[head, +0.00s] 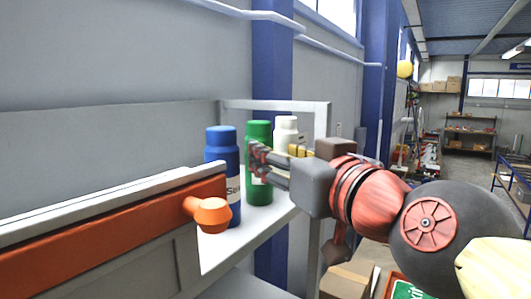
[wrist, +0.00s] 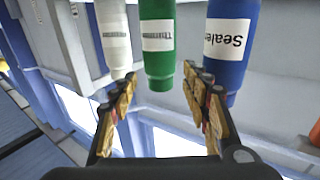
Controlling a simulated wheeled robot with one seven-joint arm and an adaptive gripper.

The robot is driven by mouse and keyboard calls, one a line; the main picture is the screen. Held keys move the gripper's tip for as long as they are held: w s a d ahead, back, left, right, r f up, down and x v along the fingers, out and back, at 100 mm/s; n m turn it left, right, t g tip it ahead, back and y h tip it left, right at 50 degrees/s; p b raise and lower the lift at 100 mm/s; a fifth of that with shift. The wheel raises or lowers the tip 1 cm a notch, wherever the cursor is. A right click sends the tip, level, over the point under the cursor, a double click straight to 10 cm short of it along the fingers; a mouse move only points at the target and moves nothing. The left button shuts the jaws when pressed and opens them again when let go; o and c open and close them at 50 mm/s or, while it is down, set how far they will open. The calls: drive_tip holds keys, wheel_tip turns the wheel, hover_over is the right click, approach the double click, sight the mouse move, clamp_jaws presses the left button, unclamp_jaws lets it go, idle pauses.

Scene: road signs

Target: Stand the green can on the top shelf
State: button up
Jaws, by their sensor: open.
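The green can (head: 260,132) stands upright on a white shelf (head: 245,228), between a blue can (head: 222,145) and a white can (head: 286,131). My gripper (head: 262,165) reaches in from the right and is open at the green can, partly covering it in the head view. In the wrist view, which is upside down, the green can (wrist: 158,45) lies ahead between the two fingertips (wrist: 160,80). The cap end is near the tips, and I see no clear contact. The white can (wrist: 113,35) and blue can (wrist: 231,45) flank it closely.
An orange beam with a rounded knob (head: 213,214) stands in front of the shelf at left. A white frame (head: 275,105) rises behind the cans. A cardboard box (head: 347,281) and a green sign (head: 408,290) are low at right. The shelf front is bare.

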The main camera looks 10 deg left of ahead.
drive_tip(key=v, duration=0.4)
drive_tip(key=shift+f+b, duration=0.1)
drive_tip(key=shift+b, duration=0.2)
drive_tip(key=d+f+m+g+h, duration=0.25)
drive_tip(key=d+f, duration=0.25)
drive_tip(key=f, duration=0.6)
drive_tip(key=d+f+m+g+h, duration=0.1)
drive_tip(key=d+f+h, duration=0.2)
drive_tip(key=d+f, duration=0.55)
drive_tip(key=s+d+f+m+g+h, duration=0.1)
drive_tip(key=s+d+f, duration=0.2)
drive_tip(key=f, duration=0.5)
drive_tip(key=s+d+f+m+g+h, duration=0.1)
drive_tip(key=s+d+f, duration=0.3)
drive_tip(key=f, duration=0.4)
drive_tip(key=s+d+f+m+g+h, duration=0.1)
drive_tip(key=s+d+f+g+h, duration=0.2)
drive_tip(key=f, duration=0.5)
drive_tip(key=shift+s+d+f+m, duration=0.2)
drive_tip(key=shift+s+d+m, duration=0.15)
drive_tip(key=shift+s+d, duration=0.45)
drive_tip(key=shift+s+a+g, duration=0.2)
drive_tip(key=shift+g, duration=0.05)
